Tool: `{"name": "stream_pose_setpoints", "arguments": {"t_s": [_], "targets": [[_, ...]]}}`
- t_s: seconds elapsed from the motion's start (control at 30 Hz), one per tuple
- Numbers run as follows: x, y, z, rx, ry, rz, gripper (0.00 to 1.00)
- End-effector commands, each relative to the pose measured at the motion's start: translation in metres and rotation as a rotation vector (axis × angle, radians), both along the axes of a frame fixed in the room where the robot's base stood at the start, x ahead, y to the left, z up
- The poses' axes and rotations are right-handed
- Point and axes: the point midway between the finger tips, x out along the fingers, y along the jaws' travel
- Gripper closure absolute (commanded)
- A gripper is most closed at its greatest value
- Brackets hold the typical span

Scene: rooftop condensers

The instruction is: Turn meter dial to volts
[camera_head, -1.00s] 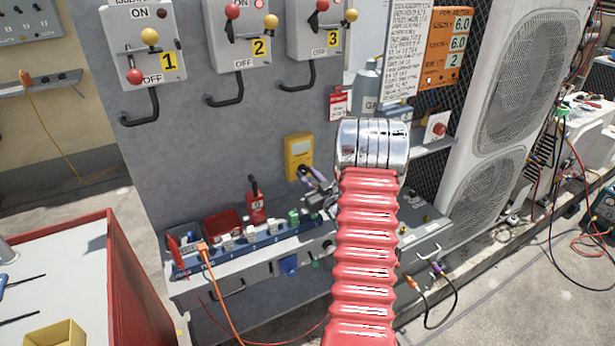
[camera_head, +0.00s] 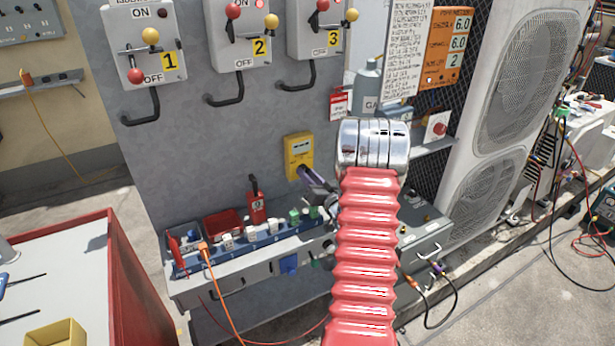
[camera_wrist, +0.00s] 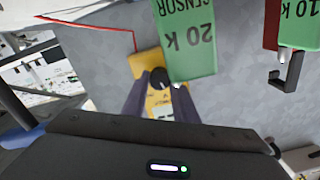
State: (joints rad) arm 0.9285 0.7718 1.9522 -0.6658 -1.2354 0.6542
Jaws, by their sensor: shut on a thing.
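The yellow meter (camera_head: 299,147) is fixed to the grey wall panel, with a small display at its top. In the wrist view the meter (camera_wrist: 156,104) shows behind my fingers, with its round black dial (camera_wrist: 159,78). My gripper (camera_wrist: 158,82) has its two purple-grey fingers on either side of the dial, shut on it. In the head view my gripper (camera_head: 303,173) reaches the lower part of the meter, and the fingers hide the dial there. The dial's markings and pointer are too small or hidden to read.
A green "SENSOR 20 k" block (camera_wrist: 187,38) hangs close to the fingers in the wrist view, partly over the meter. A shelf (camera_head: 205,285) with a blue rail, bins and cables runs below. Numbered switch boxes (camera_head: 240,38) are above.

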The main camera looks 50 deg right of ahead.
Motion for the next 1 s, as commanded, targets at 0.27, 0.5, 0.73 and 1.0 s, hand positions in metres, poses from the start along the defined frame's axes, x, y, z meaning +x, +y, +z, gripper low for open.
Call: {"name": "stream_pose_setpoints", "arguments": {"t_s": [0.27,0.5,0.73,1.0], "targets": [[0.0007,0.0007,-0.0005,0.177,-0.054,0.002,0.96],[0.0005,0.0002,-0.0006,0.25,-0.077,0.001,0.96],[0.0003,-0.0002,-0.0006,0.262,-0.081,0.001,0.96],[-0.0001,-0.0005,-0.0005,0.261,-0.081,0.0,0.69]]}}
